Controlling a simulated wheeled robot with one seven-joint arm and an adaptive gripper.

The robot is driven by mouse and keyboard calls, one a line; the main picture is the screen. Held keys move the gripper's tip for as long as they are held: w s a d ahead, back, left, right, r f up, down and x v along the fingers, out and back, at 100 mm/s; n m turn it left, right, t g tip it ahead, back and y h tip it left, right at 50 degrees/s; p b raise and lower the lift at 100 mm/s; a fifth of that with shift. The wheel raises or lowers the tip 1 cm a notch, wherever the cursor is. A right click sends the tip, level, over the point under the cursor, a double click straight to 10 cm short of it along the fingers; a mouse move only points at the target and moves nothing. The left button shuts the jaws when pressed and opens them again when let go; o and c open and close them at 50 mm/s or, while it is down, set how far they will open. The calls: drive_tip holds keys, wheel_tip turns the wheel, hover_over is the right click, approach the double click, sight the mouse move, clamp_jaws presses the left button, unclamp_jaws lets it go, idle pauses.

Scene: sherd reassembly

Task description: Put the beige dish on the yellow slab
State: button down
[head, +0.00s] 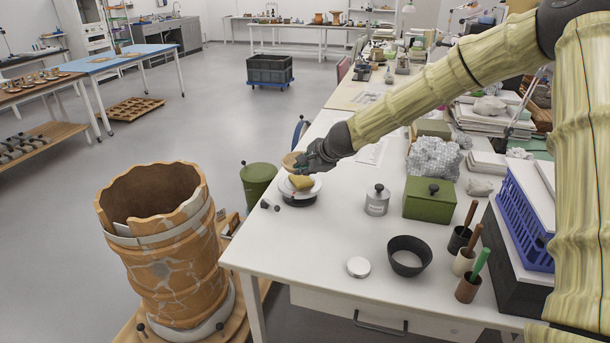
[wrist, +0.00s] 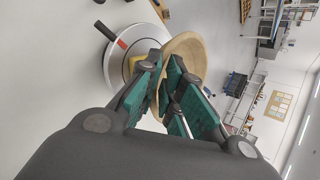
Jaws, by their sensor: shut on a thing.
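The beige dish (head: 290,160) is in the grip of my gripper (head: 312,160), held by its rim above the white table. In the wrist view the dish (wrist: 190,46) is tilted in the frame, with the teal fingers (wrist: 172,88) closed on its wall. The yellow slab (head: 302,183) lies on a round white-topped turntable (head: 288,194), just below the dish in the head view. In the wrist view the slab (wrist: 136,62) is mostly hidden behind the fingers and dish. The dish looks apart from the slab.
A lidded grey tin (head: 377,200), a green box (head: 428,199) and a black bowl (head: 408,256) stand right of the turntable. A white round lid (head: 358,267) lies nearer the front. The front left tabletop is clear.

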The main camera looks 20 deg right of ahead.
drive_tip(key=shift+w+d, duration=0.25)
drive_tip(key=shift+w, duration=0.15)
drive_tip(key=shift+f+b, duration=0.45)
drive_tip(key=shift+f, duration=1.35)
drive_tip(key=shift+r, duration=0.1)
drive_tip(key=c, duration=2)
unclamp_jaws()
drive_tip(key=shift+f, duration=0.2)
drive_tip(key=o, duration=0.4)
drive_tip(key=shift+o, duration=0.2)
drive_tip(key=shift+r, duration=0.1)
